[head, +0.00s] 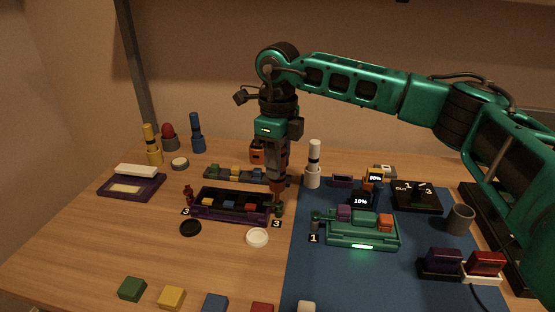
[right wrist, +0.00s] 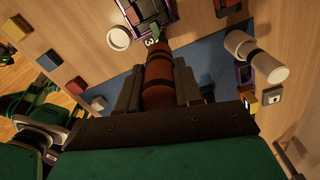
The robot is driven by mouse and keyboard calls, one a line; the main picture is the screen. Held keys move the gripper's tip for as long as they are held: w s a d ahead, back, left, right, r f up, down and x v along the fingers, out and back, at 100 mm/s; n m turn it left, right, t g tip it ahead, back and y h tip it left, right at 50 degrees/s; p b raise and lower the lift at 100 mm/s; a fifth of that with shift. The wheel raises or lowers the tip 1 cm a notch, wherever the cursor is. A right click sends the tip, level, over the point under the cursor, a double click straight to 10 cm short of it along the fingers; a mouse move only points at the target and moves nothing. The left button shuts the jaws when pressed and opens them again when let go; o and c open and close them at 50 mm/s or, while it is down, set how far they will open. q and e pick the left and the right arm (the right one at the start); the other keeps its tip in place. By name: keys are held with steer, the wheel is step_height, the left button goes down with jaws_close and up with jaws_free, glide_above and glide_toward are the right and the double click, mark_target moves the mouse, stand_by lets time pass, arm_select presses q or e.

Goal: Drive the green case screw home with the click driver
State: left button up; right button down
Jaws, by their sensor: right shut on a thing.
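My right gripper (head: 279,176) points straight down and is shut on a red-brown driver with dark bands (right wrist: 158,75). The driver stands upright, its lower end at the right end of a long purple case (head: 232,205). A small green screw (head: 279,209) stands at that end, beside a "3" tag. In the right wrist view the driver's far end is close to the green screw (right wrist: 155,31); I cannot tell if they touch. A red screw (head: 188,195) stands at the case's left end. My left gripper is not in view.
A green case (head: 363,233) with a lit strip sits on the blue mat (head: 330,275). A white banded tool (head: 314,165) stands close to the right of my gripper. A white disc (head: 257,238) and a black disc (head: 190,228) lie in front.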

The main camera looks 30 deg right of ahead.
steer(key=shift+s+d+f, duration=0.15)
steer(key=shift+d+f, duration=0.1)
steer(key=shift+f, duration=0.05)
steer(key=shift+r+p, duration=0.75)
steer(key=shift+r, duration=0.1)
steer(key=shift+a+r+p, duration=0.1)
steer(key=shift+r+p, duration=1.5)
steer(key=shift+r, duration=0.75)
